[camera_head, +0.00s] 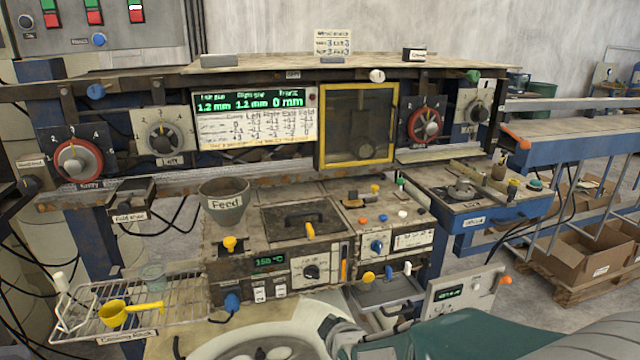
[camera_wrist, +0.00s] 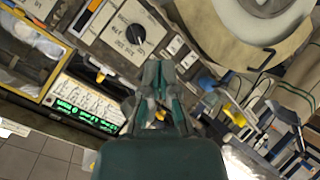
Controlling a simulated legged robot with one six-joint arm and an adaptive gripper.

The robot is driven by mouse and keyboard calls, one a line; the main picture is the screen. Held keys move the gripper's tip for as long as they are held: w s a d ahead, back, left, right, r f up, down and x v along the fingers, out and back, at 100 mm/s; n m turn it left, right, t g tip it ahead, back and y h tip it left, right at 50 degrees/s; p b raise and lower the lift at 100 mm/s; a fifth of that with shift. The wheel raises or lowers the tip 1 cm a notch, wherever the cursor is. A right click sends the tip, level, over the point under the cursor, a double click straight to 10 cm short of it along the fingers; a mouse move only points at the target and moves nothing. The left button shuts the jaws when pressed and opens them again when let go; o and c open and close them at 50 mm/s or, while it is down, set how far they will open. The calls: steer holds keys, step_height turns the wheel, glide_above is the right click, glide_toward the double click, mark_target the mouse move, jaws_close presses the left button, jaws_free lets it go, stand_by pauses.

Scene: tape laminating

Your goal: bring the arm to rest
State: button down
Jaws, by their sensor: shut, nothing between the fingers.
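My gripper (camera_wrist: 160,98) shows in the middle of the wrist view, its teal and grey fingers closed with nothing between them. Behind the fingers is the machine front with a dark knob (camera_wrist: 136,33) on a pale plate. In the head view, a dark green part of my arm (camera_head: 450,338) shows at the bottom edge, low in front of the machine. I cannot clearly make out the fingertips there.
The machine has a grey Feed cup (camera_head: 224,205), a yellow-framed window (camera_head: 358,126) and a lit green display (camera_head: 254,102). A wire cooling rack (camera_head: 190,310) with a yellow scoop (camera_head: 118,313) stands at lower left. A blue-edged tray (camera_head: 490,218) juts out at right.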

steer(key=s+d+r+m+g+h, duration=0.1)
steer(key=s+d+r+m+g, duration=0.1)
steer(key=s, duration=0.5)
steer(key=s+d+r+m+g+h, duration=0.1)
steer(key=s+d+r+m+g, duration=0.1)
steer(key=s+d+r+m, duration=0.3)
steer(key=s+d+r+m+g+h, duration=0.1)
steer(key=s+d+m, duration=0.4)
steer(key=s, duration=0.5)
step_height(320, 180, up, 2)
steer(key=shift+s+d+r+m+g, duration=0.2)
steer(key=shift+d+m+g, duration=0.2)
steer(key=shift+d+g, duration=0.15)
